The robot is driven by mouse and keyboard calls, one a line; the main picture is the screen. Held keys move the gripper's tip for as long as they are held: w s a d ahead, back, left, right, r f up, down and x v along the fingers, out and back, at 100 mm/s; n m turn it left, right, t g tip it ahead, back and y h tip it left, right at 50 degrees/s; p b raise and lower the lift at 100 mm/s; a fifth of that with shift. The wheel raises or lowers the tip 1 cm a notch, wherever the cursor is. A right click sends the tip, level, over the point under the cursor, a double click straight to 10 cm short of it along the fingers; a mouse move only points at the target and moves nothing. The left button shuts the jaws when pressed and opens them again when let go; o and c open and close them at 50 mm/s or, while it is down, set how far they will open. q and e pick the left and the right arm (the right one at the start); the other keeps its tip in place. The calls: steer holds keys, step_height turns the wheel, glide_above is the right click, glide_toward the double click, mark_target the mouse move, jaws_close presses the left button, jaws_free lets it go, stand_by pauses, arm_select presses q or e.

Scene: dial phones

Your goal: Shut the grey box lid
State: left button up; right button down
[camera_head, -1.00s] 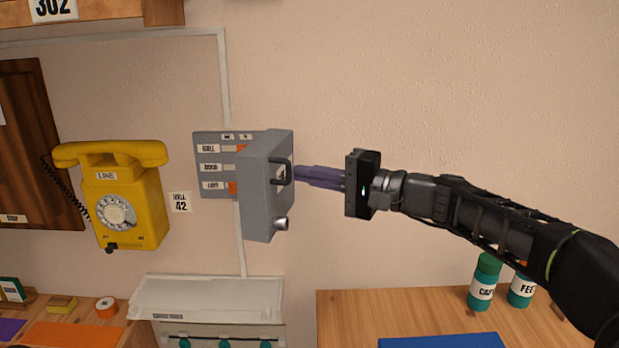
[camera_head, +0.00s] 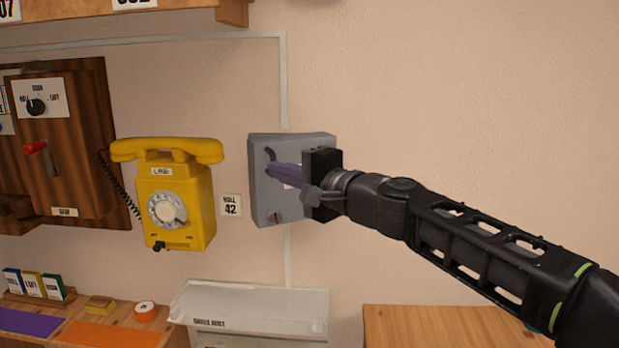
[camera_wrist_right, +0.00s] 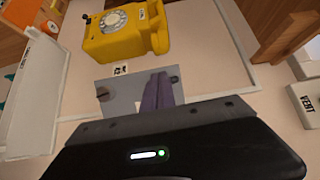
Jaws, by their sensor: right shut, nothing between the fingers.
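The grey box (camera_head: 292,138) is mounted on the wall to the right of the yellow phone. Its grey lid (camera_head: 263,203) lies across the box front and covers the labelled switches inside; whether a thin gap remains at its edge I cannot tell. A dark handle (camera_head: 269,154) is on the lid face. My right gripper (camera_head: 270,172) is shut and empty, its purple fingers against or just in front of the lid beside the handle. The wrist view also shows the lid (camera_wrist_right: 122,92) behind the fingers. My gripper hides the lid's right part. My left gripper is out of view.
The yellow phone (camera_head: 178,200) hangs close on the left, with a small wall label (camera_head: 231,205) between it and the box. A pale tray-like cabinet (camera_head: 250,305) stands below. The wall to the right is clear above a wooden table (camera_head: 440,325).

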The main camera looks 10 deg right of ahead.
steer(key=p+x, duration=0.2)
steer(key=x, duration=0.7)
steer(key=shift+a+p, duration=0.3)
steer(key=shift+a, duration=0.3)
steer(key=shift+s+d+r, duration=0.1)
steer(key=shift+d, duration=0.05)
stand_by(0.5)
steer(key=shift+s+d+b, duration=0.2)
steer(key=shift+s+b, duration=0.05)
steer(key=shift+b, duration=0.1)
steer(key=b, duration=0.3)
glide_toward(249, 163)
steer(key=s+a+r, duration=0.1)
steer(key=s+a, duration=0.1)
steer(key=shift+w+d+r, duration=0.1)
steer(key=shift+w+r, duration=0.05)
steer(key=shift+r, duration=0.05)
